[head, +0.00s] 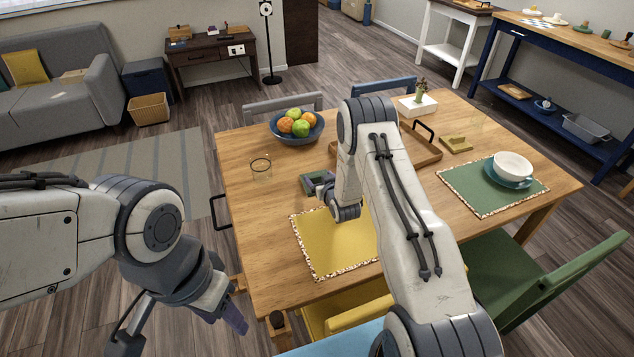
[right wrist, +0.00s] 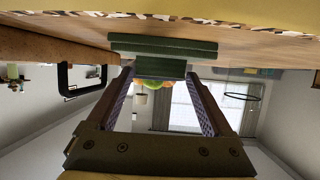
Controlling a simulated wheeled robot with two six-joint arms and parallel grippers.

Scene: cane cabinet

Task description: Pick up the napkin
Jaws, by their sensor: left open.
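A folded green napkin (head: 314,180) lies on the wooden table, just behind the yellow placemat. In the right wrist view, which is upside down, the dark green napkin (right wrist: 163,44) is straight ahead of the fingertips, with its narrower part at the gap between them. My right gripper (head: 334,193) is low over the table beside the napkin; its fingers stand wide apart in the right wrist view (right wrist: 160,78). I cannot tell whether they touch the napkin. My left gripper (head: 222,318) is open and empty, off the table's left edge.
A blue fruit bowl (head: 300,134), a glass (head: 261,166) and a wooden tray (head: 427,151) stand farther back. A yellow placemat (head: 325,248) lies in front.

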